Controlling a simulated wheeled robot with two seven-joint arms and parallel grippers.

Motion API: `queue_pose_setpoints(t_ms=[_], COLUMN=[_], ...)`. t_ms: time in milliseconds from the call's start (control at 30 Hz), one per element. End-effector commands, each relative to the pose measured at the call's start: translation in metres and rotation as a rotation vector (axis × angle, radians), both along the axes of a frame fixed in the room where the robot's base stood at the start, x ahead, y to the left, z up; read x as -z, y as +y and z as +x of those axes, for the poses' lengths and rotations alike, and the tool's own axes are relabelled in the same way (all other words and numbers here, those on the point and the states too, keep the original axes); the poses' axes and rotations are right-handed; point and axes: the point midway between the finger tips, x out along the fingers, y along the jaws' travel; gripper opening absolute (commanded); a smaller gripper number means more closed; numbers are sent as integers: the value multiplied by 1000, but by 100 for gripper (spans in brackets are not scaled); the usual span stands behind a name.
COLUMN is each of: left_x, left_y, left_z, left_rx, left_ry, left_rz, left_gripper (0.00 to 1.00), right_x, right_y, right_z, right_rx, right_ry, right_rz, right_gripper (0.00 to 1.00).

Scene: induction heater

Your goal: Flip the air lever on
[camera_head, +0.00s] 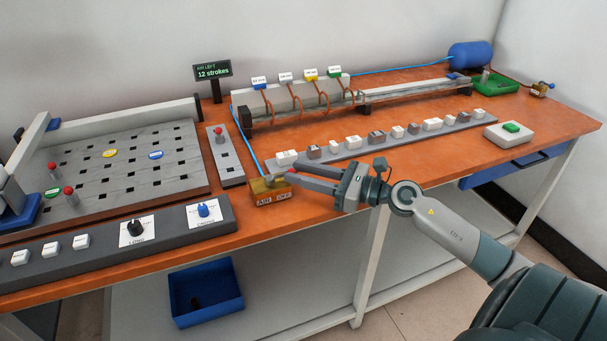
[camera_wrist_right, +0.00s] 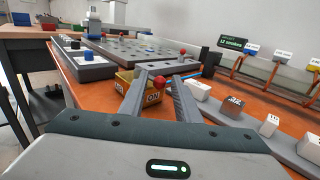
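The air valve is a small brass-coloured box (camera_head: 268,187) at the front edge of the orange bench, with "AIR" and "OFF" labels on its front. It also shows in the wrist view (camera_wrist_right: 126,82), where an "ON" label (camera_wrist_right: 153,97) is visible. The lever's red ball knob (camera_wrist_right: 159,81) shows between my right fingertips in the wrist view. My right gripper (camera_head: 291,174) is open and reaches in from the right, its fingers apart on either side of the knob. I cannot tell whether either finger touches it. My left gripper is not in view.
A slotted grey board (camera_head: 110,170) lies left. A control strip with knobs (camera_head: 130,235) runs along the front. A row of labelled blocks (camera_head: 380,136) stands behind my right gripper. A display (camera_head: 212,71) reads "12 strokes". A blue bin (camera_head: 206,292) sits on the lower shelf.

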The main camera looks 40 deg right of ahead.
Motion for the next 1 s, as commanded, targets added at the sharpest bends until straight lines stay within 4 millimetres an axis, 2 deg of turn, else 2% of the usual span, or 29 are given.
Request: queue_pose_setpoints(t_ms=[533, 767, 1000], left_x=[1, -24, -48], left_y=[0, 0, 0], left_z=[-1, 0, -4], left_rx=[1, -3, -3], left_ry=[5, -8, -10], left_rz=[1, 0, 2], left_gripper=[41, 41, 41], right_x=[2, 3, 4], right_y=[-4, -16, -37], right_z=[-6, -25, -57], right_rx=[2, 2, 3], right_ry=[1, 2, 3], right_rz=[2, 0, 1], right_gripper=[34, 34, 34])
